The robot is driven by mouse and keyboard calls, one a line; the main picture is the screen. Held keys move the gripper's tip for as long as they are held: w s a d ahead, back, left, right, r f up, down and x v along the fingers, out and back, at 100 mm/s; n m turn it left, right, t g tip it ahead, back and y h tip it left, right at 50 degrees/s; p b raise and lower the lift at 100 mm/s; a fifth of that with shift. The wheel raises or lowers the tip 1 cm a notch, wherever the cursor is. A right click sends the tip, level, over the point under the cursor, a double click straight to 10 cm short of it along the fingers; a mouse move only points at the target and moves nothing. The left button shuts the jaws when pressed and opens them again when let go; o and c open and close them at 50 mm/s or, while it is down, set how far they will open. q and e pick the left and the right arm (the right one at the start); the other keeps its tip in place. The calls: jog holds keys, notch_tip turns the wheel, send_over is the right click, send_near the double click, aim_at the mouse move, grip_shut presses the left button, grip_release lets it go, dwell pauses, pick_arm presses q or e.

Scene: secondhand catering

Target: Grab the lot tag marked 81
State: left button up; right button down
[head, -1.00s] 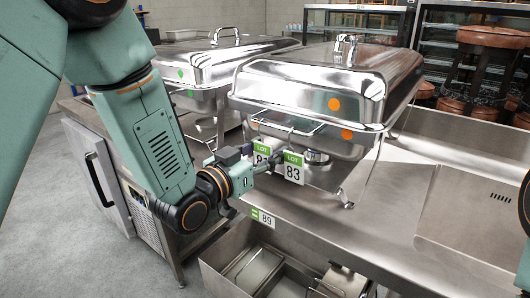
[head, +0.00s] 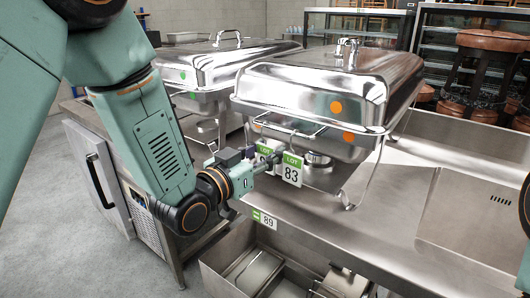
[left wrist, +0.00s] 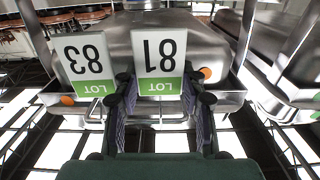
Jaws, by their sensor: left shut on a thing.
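The lot tag marked 81 (left wrist: 159,56) is white with a green band and appears upside down in the left wrist view. In the head view its left part (head: 263,151) shows, the rest hidden behind my gripper and the lot tag marked 83 (head: 292,172). My left gripper (head: 279,160) is shut on tag 81, with one finger at each side edge in the left wrist view (left wrist: 161,92). Tag 83 (left wrist: 85,66) hangs right beside it, close to one finger. Both tags are at the front handle of the near chafing dish (head: 310,105). My right gripper is out of view.
A second chafing dish (head: 215,67) stands behind left. A tag marked 89 (head: 267,220) is on the counter's front edge, above a metal bin (head: 215,280) holding pans.

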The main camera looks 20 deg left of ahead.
pick_arm(q)
jog(key=shift+r, duration=0.3)
jog(key=v, duration=0.3)
jog(key=p+v, duration=0.1)
jog(key=v, duration=0.2)
jog(key=r+v, duration=0.1)
jog(key=v, duration=0.2)
jog(key=shift+s+p, duration=0.1)
jog(key=shift+p, duration=0.2)
jog(key=shift+c, duration=0.8)
jog(key=p+v, duration=0.8)
jog(key=p, duration=0.2)
jog(key=shift+s+p, duration=0.3)
jog(key=shift+p, duration=0.1)
